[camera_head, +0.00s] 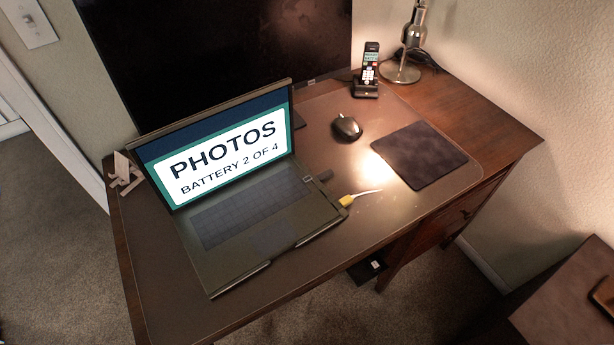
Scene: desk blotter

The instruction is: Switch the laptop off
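The laptop (262,240) stands open on the desk blotter, turned at an angle. Its screen (228,155) is lit and reads "PHOTOS" and "BATTERY 2 OF 4". The keyboard (250,205) faces up, and its single keys are too small to tell apart. Neither of my grippers is in view.
The desk blotter (400,205) covers much of the wooden desk. A black mouse (347,127), a dark mouse pad (418,154), a cordless phone (368,75) and a lamp base (400,72) are to the right. A large dark monitor (215,50) stands behind the laptop.

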